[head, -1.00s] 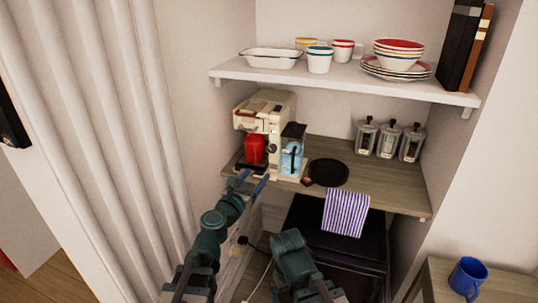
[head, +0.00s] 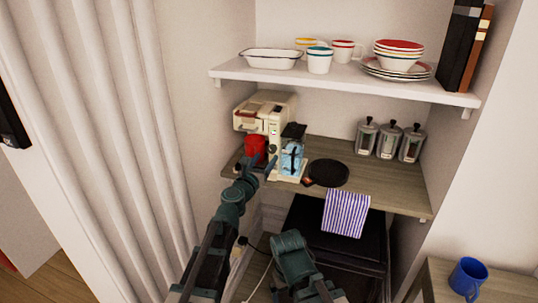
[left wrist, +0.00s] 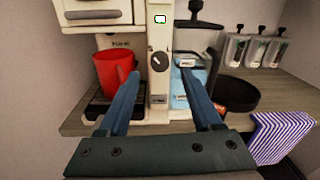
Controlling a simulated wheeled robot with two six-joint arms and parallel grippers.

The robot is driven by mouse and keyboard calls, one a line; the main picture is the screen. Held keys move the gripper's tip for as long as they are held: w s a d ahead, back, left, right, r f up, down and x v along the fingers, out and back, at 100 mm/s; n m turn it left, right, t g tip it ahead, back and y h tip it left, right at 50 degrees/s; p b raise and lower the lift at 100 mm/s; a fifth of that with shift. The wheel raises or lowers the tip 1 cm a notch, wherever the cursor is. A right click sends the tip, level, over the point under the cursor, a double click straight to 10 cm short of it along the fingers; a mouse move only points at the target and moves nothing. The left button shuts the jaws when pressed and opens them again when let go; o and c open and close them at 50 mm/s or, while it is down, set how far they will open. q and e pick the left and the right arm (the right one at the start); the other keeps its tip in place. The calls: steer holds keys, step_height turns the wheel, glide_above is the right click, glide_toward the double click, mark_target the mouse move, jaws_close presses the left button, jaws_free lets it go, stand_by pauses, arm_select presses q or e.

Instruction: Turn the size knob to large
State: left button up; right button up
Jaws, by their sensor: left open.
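A cream coffee machine (head: 273,118) stands at the left end of the wooden counter. In the left wrist view a small dark round knob (left wrist: 158,59) is on the machine's front column (left wrist: 158,95), below a small green-lit display (left wrist: 160,19). A pale mark shows on the knob, but I cannot read any size labels. My left gripper (head: 256,163) is open and empty in front of the machine. In the left wrist view its fingers (left wrist: 161,82) are apart, below and either side of the knob, with no visible contact. My right gripper is out of view.
A red cup (left wrist: 114,70) sits left of the column. A blue container with a black top (head: 291,158) stands right of it, near a black pan (head: 328,172). Several canisters (head: 387,141) are at the back. A striped towel (head: 345,213) hangs at the counter's front edge.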

mark_target(271, 150)
arm_select(q)
steer(key=x, duration=0.4)
steer(key=shift+w, duration=0.1)
jaws_close()
